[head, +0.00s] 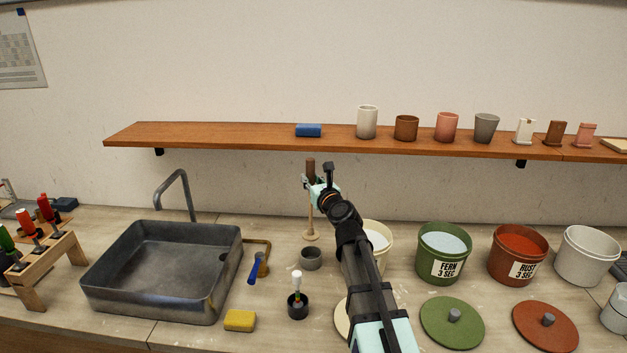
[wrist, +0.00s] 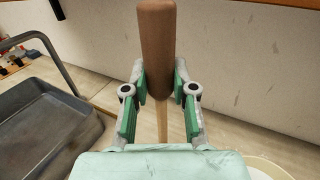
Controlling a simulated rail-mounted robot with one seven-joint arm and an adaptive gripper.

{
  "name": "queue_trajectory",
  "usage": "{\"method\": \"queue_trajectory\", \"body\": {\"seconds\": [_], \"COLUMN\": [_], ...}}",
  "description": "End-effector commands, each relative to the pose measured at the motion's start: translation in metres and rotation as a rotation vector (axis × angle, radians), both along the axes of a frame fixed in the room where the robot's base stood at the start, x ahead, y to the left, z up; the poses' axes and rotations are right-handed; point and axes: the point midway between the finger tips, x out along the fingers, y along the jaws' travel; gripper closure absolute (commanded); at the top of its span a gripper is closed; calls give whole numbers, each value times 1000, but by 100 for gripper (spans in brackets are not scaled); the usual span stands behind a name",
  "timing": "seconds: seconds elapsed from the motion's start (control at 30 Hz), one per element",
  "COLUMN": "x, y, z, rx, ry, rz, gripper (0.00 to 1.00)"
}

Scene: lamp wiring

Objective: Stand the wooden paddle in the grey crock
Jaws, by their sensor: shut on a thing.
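The wooden paddle (head: 311,215) is upright in my gripper (head: 310,182), with its dark handle up and its pale shaft and wider end down. In the wrist view the handle of the paddle (wrist: 158,40) stands between the green finger pads of my gripper (wrist: 158,88), which is shut on it. The small grey crock (head: 311,260) stands on the counter. In the head view the paddle's lower end shows just above and behind the crock's rim; I cannot tell the gap in depth. The crock is not visible in the wrist view.
A dark pot (head: 298,307) with a brush stands in front of the crock. A blue-handled tool (head: 257,268) and the sink (head: 162,270) are to the left. Glaze buckets (head: 444,257) stand right. A shelf (head: 230,137) with cups runs behind, above the counter.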

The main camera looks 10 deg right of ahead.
Motion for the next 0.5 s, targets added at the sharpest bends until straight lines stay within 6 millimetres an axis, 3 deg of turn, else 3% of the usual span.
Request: {"method": "queue_trajectory", "body": {"seconds": [0.1,0.5], "x": [0,0], "y": [0,0], "z": [2,-41], "rx": [2,2], "ry": [0,0], "rz": [-1,-1], "gripper": [100,100]}}
